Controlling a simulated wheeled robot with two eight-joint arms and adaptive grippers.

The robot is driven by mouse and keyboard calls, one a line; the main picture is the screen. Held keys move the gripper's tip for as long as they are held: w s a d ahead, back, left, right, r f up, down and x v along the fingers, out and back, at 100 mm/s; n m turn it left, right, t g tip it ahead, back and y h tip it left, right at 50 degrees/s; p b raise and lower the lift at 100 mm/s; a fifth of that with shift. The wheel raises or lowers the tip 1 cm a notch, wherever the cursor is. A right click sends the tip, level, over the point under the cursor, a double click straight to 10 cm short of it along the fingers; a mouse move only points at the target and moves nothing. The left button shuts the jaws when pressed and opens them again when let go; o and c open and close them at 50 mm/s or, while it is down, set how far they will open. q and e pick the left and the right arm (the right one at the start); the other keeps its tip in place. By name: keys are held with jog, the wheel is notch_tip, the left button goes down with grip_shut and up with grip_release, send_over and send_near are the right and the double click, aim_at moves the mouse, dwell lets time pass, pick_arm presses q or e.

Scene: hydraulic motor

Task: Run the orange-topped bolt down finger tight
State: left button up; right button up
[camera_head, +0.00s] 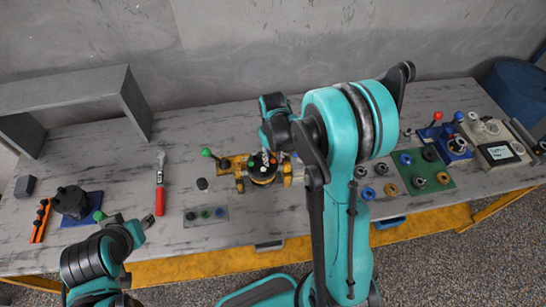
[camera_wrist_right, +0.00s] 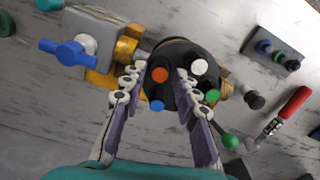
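The orange-topped bolt (camera_wrist_right: 160,75) is on the round black motor (camera_wrist_right: 180,52), beside white-topped (camera_wrist_right: 199,66), green-topped (camera_wrist_right: 212,95) and blue-topped (camera_wrist_right: 157,106) bolts. The motor sits in a yellow fixture (camera_wrist_right: 103,80), which also shows in the head view (camera_head: 233,164). My right gripper (camera_wrist_right: 161,73) is over the motor, its fingers apart on either side of the orange top. I cannot tell whether they touch the bolt, and its thread is hidden. My left gripper (camera_head: 141,226) is low at the left, away from the motor; its finger opening is unclear.
A green-knobbed lever (camera_head: 207,153) stands left of the fixture. A red-handled tool (camera_head: 160,195) and a tray of small parts (camera_head: 205,215) lie to the left. A green mat (camera_head: 437,183) with rings is at the right. A grey shelf (camera_head: 70,92) stands at the back left.

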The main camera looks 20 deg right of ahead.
jog(key=shift+f+b, duration=0.85)
jog(key=shift+f, duration=0.1)
jog(key=shift+r, duration=0.25)
dwell(0.3)
jog(key=c, duration=0.6)
jog(key=shift+m+b, duration=0.4)
jog(key=shift+m, duration=1.3)
jog(key=shift+c, duration=0.2)
jog(key=o, duration=0.6)
jog(key=shift+o, duration=0.2)
